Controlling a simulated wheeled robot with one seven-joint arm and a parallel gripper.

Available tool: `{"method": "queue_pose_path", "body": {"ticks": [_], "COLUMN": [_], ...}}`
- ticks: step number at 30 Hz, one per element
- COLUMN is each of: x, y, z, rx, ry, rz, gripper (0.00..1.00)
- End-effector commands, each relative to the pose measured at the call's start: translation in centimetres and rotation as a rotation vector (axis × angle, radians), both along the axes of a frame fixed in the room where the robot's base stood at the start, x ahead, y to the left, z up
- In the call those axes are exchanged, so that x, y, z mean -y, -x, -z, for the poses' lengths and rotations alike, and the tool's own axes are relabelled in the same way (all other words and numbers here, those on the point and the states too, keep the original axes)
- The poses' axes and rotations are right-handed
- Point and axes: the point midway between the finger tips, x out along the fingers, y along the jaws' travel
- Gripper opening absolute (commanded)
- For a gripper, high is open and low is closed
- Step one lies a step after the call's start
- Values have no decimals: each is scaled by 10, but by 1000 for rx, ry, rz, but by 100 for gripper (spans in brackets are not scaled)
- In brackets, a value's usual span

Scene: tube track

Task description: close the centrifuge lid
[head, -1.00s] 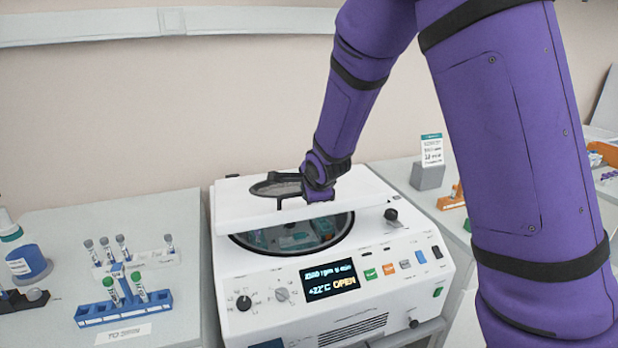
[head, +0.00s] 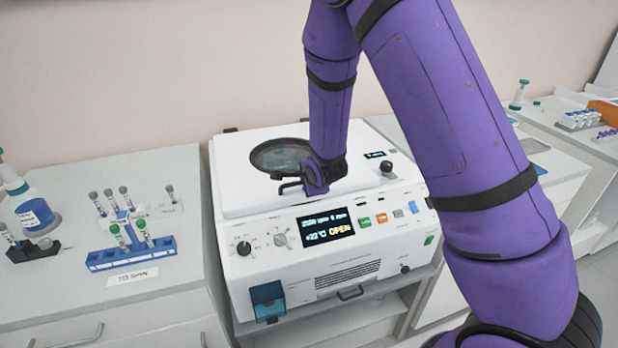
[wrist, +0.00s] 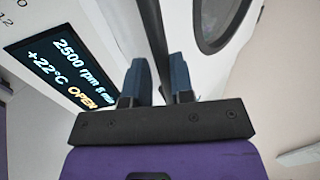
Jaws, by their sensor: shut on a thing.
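The white centrifuge (head: 330,275) stands in the middle of the head view, its display (head: 326,228) reading OPEN. Its white lid (head: 245,180), with a round dark window (head: 275,152), lies low over the body, nearly level. Whether a small gap remains at the front edge I cannot tell. My gripper (head: 293,187) is at the lid's front edge, shut on the dark lid handle (head: 284,188). In the wrist view the two fingers (wrist: 160,82) sit on either side of the dark handle bar, next to the display (wrist: 65,70).
A blue tube rack (head: 130,255) with green-capped tubes stands on the left bench, with more tubes and a bottle (head: 35,210) behind it. My arm covers much of the right side.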

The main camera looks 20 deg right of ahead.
Motion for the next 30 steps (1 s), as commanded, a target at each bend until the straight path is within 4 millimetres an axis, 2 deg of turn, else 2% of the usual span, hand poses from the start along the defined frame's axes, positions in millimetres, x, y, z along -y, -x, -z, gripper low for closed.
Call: {"method": "queue_pose_path", "body": {"ticks": [1,11,12,14,24,30], "x": [0,-1,-2,-2,-1,0], "y": [13,13,13,13,13,24], "z": [15,16,16,16,13,-1], "rx": [-46,-46,-46,-45,-41,-38], "ry": [7,6,6,7,7,5], "rz": [1,-3,-3,-3,-2,-1], "gripper": [0,0,30,40,40,40]}}
